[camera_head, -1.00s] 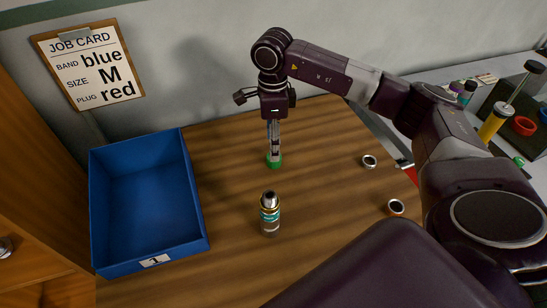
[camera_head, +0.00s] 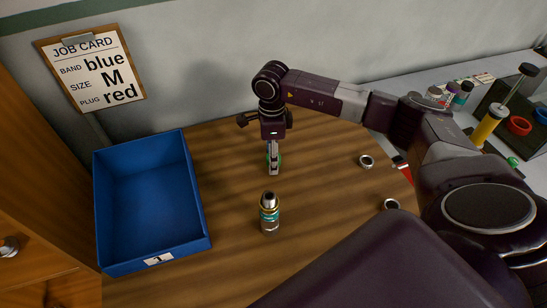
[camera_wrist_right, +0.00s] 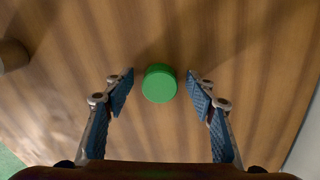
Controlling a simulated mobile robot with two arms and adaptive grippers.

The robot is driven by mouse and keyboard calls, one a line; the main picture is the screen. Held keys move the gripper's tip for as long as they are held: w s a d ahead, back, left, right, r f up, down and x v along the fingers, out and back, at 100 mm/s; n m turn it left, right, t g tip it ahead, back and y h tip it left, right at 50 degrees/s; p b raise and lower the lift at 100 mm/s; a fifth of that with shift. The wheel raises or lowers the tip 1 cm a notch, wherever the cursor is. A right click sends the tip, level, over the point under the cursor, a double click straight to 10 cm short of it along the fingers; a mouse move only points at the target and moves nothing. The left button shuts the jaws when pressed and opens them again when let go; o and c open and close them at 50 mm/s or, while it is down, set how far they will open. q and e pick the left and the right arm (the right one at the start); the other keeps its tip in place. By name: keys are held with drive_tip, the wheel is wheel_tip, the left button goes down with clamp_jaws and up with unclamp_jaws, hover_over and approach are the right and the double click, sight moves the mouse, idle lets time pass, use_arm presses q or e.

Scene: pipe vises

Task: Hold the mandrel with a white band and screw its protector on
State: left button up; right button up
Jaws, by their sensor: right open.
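A metal mandrel (camera_head: 269,222) with a dark top and a teal band stands upright on the wooden table. I cannot make out a white-banded mandrel. A small green round cap (camera_head: 280,158) stands farther back on the table, partly hidden by my right gripper. My right gripper (camera_head: 273,171) points down at it, open and empty. In the right wrist view the cap (camera_wrist_right: 159,83) lies between the two spread fingers, with gaps on both sides. My left gripper is not in view.
A blue bin (camera_head: 205,205) labelled 1 stands on the left. Two small metal rings (camera_head: 366,161) lie to the right. A job card (camera_head: 92,72) hangs on the wall. A side table at right holds a yellow cylinder (camera_head: 486,127), a red ring (camera_head: 518,126) and several coloured pieces.

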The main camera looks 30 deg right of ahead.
drive_tip(key=c, duration=0.9)
drive_tip(key=shift+r, duration=0.15)
drive_tip(key=shift+c, duration=0.2)
wheel_tip(320, 180, up, 20)
drive_tip(key=b, duration=0.3)
